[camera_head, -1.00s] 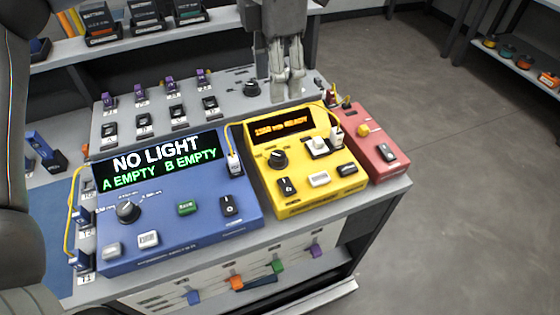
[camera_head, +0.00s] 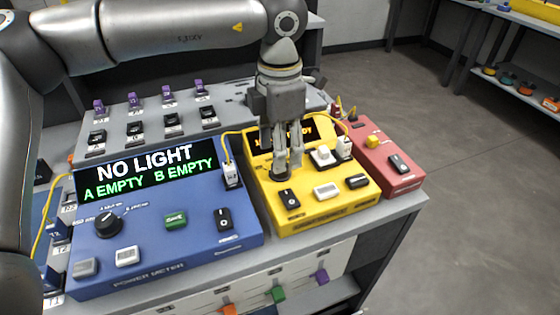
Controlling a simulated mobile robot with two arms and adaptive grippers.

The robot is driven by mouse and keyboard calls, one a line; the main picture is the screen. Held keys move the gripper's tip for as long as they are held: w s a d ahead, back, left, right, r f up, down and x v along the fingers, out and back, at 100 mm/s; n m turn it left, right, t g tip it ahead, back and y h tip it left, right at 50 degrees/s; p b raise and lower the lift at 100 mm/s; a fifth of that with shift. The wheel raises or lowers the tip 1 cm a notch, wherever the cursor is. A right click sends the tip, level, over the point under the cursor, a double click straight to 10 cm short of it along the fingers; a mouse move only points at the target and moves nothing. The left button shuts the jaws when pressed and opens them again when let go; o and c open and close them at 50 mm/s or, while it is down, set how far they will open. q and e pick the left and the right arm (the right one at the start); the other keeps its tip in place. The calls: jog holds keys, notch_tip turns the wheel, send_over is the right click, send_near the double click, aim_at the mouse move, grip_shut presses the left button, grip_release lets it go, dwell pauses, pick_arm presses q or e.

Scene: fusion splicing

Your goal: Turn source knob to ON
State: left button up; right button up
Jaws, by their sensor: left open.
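The yellow source box (camera_head: 325,205) stands on the bench between a blue power meter and a red box. Its black round knob, seen earlier on the upper left of its panel, is now hidden behind my left gripper (camera_head: 287,168). My left gripper points straight down with its fingers open, at the knob's place. I cannot tell whether the fingers touch the knob. The gripper also covers part of the orange display (camera_head: 312,130). A black rocker switch (camera_head: 289,199) sits just in front of the fingers. My right gripper is not in view.
The blue power meter (camera_head: 160,260) reads NO LIGHT, A EMPTY, B EMPTY and has its own black knob (camera_head: 108,223). The red box (camera_head: 385,165) is farther right.

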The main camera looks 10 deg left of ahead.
pick_arm(q)
jog(key=shift+f, duration=1.75)
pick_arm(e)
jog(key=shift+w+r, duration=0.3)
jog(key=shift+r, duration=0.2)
pick_arm(q)
jog(key=c, duration=1)
jog(key=shift+c, duration=0.2)
